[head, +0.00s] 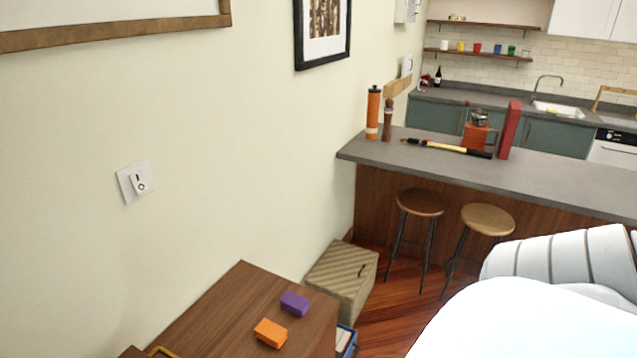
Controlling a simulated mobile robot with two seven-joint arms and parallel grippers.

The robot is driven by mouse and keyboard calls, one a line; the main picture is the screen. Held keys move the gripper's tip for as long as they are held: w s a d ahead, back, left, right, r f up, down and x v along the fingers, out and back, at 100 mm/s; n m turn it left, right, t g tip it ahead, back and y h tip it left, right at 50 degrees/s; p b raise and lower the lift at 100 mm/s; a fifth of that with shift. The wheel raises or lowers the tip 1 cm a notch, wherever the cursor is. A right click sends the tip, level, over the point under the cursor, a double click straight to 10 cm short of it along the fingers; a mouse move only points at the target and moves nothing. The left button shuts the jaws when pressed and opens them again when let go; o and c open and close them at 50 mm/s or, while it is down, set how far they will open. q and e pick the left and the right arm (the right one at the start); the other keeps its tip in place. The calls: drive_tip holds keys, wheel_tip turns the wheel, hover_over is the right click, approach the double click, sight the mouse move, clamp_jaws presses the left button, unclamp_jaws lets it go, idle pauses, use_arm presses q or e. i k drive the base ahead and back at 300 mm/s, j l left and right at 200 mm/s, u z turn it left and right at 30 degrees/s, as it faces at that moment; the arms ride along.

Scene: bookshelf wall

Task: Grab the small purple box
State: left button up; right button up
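The small purple box (294,303) lies on the brown wooden top (215,308) of a low piece of furniture in the lower part of the head view. It is near the right edge of that top, behind a small orange box (270,333), with a narrow gap between them. Nothing touches the purple box. Neither of my grippers can be made out. A large white form of my own body fills the lower right corner.
A striped box (343,280) stands on the floor beyond the wooden top. Two stools (422,203) (487,219) stand before a grey counter (450,170) holding several items. Red-brown floor shows between.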

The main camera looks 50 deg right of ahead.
sight(295, 304)
drive_tip(key=z, duration=1.5)
drive_tip(key=k+j+u, duration=0.2)
drive_tip(key=k, duration=0.45)
drive_tip(key=l+u, duration=0.15)
drive_tip(key=u, duration=1.5)
drive_tip(key=l+u, duration=0.45)
drive_tip(key=l, duration=0.4)
drive_tip(key=k+l, duration=0.1)
drive_tip(key=l, duration=0.7)
drive_tip(key=k+l, duration=0.1)
drive_tip(key=l, duration=0.65)
drive_tip(key=k+l, duration=0.1)
drive_tip(key=l, duration=0.7)
drive_tip(key=k+l, duration=0.1)
drive_tip(key=l, duration=0.65)
